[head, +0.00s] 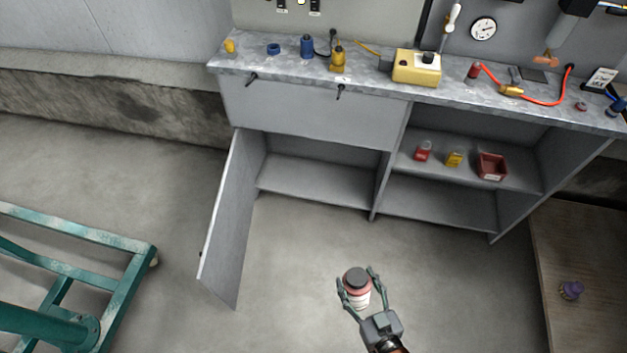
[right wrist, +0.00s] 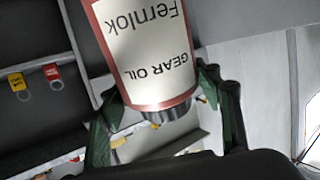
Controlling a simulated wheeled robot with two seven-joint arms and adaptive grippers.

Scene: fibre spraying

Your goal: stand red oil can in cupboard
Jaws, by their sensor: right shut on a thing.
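The red oil can (head: 357,293), with a dark cap and a white label, is in my right gripper (head: 360,290) above the floor in front of the cupboard. The right wrist view shows the can (right wrist: 148,60) with its "GEAR OIL" label upside down between the two green fingers (right wrist: 165,115). The cupboard (head: 310,110) is grey. Its left door (head: 228,220) stands open and the left compartment (head: 310,180) looks empty. The right side is open-fronted with shelves. The can is apart from the cupboard. My left gripper is not in view.
The right shelf holds a small red can (head: 423,151), a yellow item (head: 454,159) and a red bin (head: 491,167). Tools and bottles crowd the worktop (head: 300,62). A teal frame (head: 120,270) stands left; a wooden surface (head: 590,240) lies right. The floor before the cupboard is clear.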

